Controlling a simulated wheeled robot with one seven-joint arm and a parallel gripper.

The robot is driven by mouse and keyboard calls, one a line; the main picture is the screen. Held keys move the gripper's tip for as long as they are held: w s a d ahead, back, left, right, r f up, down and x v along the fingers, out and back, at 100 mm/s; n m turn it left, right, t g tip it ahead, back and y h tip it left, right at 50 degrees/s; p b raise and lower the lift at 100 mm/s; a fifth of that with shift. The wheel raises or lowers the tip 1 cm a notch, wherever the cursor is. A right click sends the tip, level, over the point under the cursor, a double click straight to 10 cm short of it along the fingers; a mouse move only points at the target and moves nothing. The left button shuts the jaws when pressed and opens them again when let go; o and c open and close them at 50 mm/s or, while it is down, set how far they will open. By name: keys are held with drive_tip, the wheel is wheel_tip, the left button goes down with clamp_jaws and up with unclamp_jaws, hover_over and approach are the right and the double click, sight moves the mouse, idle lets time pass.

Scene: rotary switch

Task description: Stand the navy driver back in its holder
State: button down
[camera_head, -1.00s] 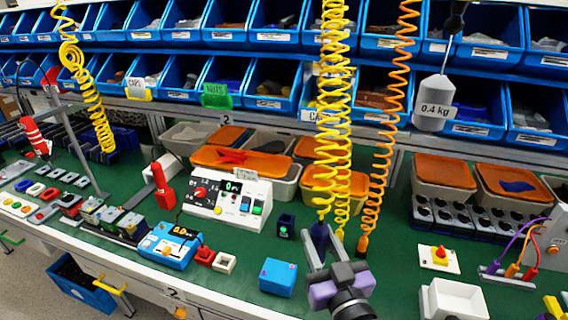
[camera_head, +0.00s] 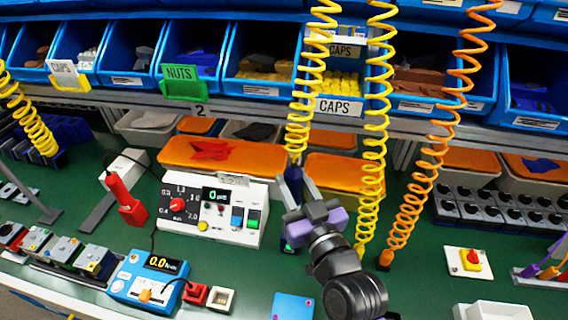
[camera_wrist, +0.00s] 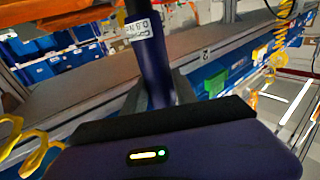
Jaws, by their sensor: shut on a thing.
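The navy driver (camera_head: 293,178) hangs from a yellow coil cord. My gripper (camera_head: 297,188) is shut on it, with one finger on each side. In the wrist view the driver (camera_wrist: 154,62) is a dark blue cylinder with a white label, between the fingers (camera_wrist: 160,92). Its holder, a small dark navy block (camera_head: 287,245), stands on the green bench just right of the white control box. My gripper covers most of the holder in the head view. The driver appears above the holder; I cannot tell how far apart they are.
The white control box (camera_head: 213,208) stands close to the left of my gripper. A second yellow cord (camera_head: 375,130) and an orange cord (camera_head: 440,130) hang to the right. Orange-lidded bins (camera_head: 345,172) stand behind. A blue box (camera_head: 292,306) lies in front.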

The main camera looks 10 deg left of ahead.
sight(294, 162)
drive_tip(key=shift+w, duration=0.1)
drive_tip(key=shift+f+b, duration=1)
drive_tip(key=shift+f, duration=0.2)
wheel_tip(294, 162, down, 6)
drive_tip(key=b, duration=0.5)
drive_tip(key=shift+f, duration=0.1)
drive_tip(key=shift+f+b, duration=0.65)
drive_tip(key=shift+b, duration=0.3)
drive_tip(key=shift+f+b, duration=0.45)
drive_tip(key=shift+b, duration=0.2)
drive_tip(key=c, duration=0.9)
unclamp_jaws()
drive_tip(key=shift+f, duration=0.1)
drive_tip(key=shift+f, duration=0.1)
wheel_tip(294, 162, up, 20)
drive_tip(key=shift+r+p, duration=0.1)
drive_tip(key=shift+p, duration=1.15)
